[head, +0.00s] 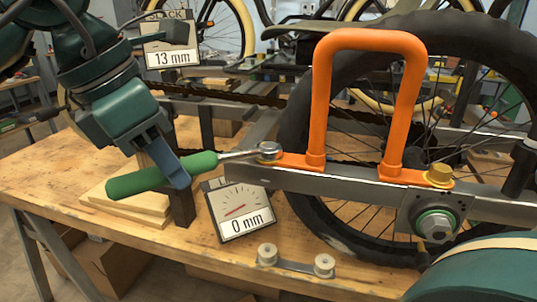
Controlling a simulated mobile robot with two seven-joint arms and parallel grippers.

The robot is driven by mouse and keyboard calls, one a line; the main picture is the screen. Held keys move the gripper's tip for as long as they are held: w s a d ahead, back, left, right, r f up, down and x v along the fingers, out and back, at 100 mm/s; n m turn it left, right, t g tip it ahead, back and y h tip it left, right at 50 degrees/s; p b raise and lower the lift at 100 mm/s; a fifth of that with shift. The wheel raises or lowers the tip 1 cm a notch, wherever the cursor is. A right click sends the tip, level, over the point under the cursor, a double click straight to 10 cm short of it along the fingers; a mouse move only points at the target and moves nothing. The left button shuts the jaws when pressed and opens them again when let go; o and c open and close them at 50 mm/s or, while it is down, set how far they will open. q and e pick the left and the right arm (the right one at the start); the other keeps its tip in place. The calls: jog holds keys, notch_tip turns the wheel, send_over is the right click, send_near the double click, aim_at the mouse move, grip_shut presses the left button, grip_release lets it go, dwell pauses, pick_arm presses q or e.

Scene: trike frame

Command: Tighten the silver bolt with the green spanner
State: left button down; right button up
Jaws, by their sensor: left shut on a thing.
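The green spanner (137,182) has a thick green handle and a thin metal shaft. My left gripper (177,170) comes down from the upper left and is shut on the handle near its shaft end. The shaft points right, and its head meets the silver bolt (269,147). The head looks to be around the bolt, but I cannot tell how fully it is seated. The silver bolt stands at the left foot of the orange bracket (322,95), on the grey frame bar (345,184). My right gripper is not in view.
A gold bolt (439,174) sits at the bracket's right foot. A 0 mm gauge (239,211) is below the bar; a 13 mm gauge (167,45) is behind. A big wheel (297,125) stands right. A small two-roller link (296,265) lies on the wooden bench (110,222).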

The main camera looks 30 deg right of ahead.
pick_arm(q)
jog(key=shift+w+d+m+g, duration=0.2)
jog(key=shift+w+m+g, duration=0.1)
jog(key=shift+w+m, duration=0.6)
jog(key=shift+w+d+m+g, duration=0.2)
jog(key=shift+w+m+g, duration=0.1)
jog(key=shift+w+m, duration=0.55)
jog(key=shift+w+d+m+g, duration=0.25)
jog(key=shift+w+m, duration=0.4)
jog(key=shift+w, duration=0.4)
jog(key=shift+w, duration=0.1)
jog(key=c, duration=1.9)
grip_release()
grip_shut()
